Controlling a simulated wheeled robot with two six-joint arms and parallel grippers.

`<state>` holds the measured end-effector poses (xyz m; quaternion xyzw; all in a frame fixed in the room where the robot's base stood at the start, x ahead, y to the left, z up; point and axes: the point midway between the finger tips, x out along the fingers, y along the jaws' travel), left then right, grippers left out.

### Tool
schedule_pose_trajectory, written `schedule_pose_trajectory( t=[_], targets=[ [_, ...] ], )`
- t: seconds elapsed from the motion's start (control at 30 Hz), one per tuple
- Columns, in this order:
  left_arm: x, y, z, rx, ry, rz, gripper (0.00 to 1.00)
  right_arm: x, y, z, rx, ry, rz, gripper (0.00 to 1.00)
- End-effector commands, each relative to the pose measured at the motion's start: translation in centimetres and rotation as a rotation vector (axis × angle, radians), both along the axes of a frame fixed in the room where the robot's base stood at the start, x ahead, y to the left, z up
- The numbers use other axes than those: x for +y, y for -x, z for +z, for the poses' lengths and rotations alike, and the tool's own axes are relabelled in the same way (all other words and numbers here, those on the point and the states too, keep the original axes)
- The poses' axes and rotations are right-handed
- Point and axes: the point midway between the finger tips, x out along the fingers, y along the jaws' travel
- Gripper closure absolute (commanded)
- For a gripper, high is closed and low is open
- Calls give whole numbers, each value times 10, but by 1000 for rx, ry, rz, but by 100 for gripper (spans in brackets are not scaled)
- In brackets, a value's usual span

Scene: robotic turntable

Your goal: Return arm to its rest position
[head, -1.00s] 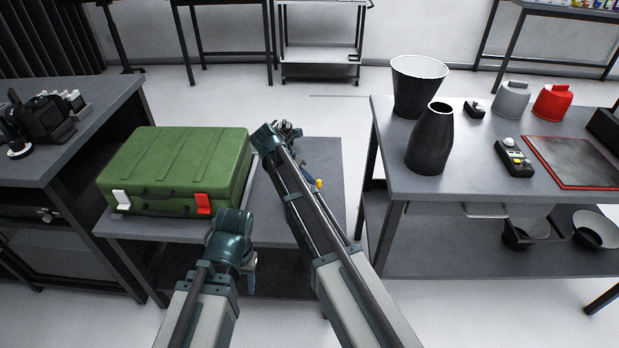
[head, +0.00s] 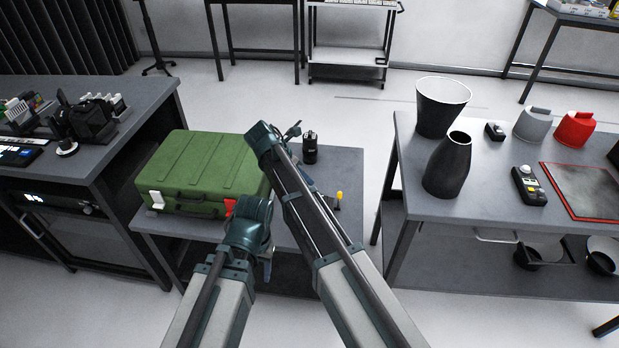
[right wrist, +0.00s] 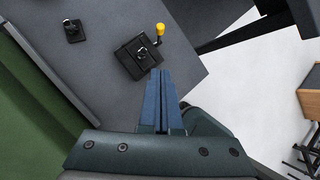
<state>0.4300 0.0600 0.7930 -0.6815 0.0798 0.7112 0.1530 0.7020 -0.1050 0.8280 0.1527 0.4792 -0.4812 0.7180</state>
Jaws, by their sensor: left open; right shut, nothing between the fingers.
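My right arm (head: 305,200) reaches over the low grey table, to the right of the green case. Its gripper is mostly hidden behind the arm in the head view. In the right wrist view the right gripper's blue fingers (right wrist: 166,98) are together and empty, their tips close to a small black box with a yellow-knobbed lever (right wrist: 140,56); I cannot tell if they touch. The yellow knob (head: 339,195) also shows in the head view. My left arm (head: 245,230) is bent down at the case's front right corner. Its gripper (head: 267,268) is mostly hidden below its wrist.
The green case (head: 200,168) lies on the low table (head: 345,165). A right-hand table (head: 420,195) holds black vases and a red-edged plate. A left bench (head: 115,165) holds equipment. Clear floor lies between tables.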

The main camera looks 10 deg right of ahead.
Motion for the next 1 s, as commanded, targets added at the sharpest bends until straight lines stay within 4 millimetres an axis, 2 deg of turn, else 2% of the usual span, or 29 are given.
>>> schedule_pose_trajectory(
  t=[0.47, 0.57, 0.67, 0.77, 1.0],
  targets=[
    [0, 0, 0, 0, 0, 0, 46, 0, 0, 0, -1, 0, -1, 100],
    [0, 0, 0, 0, 0, 0, 46, -5, 7, -2, -22, -16, -42, 100],
    [0, 0, 0, 0, 0, 0, 46, -16, 27, -7, -91, -69, -176, 100],
    [0, 0, 0, 0, 0, 0, 46, -32, 57, -14, -198, -154, -407, 100],
    [0, 0, 0, 0, 0, 0, 46, -57, 129, -29, -437, -350, -1079, 100]
  ],
)
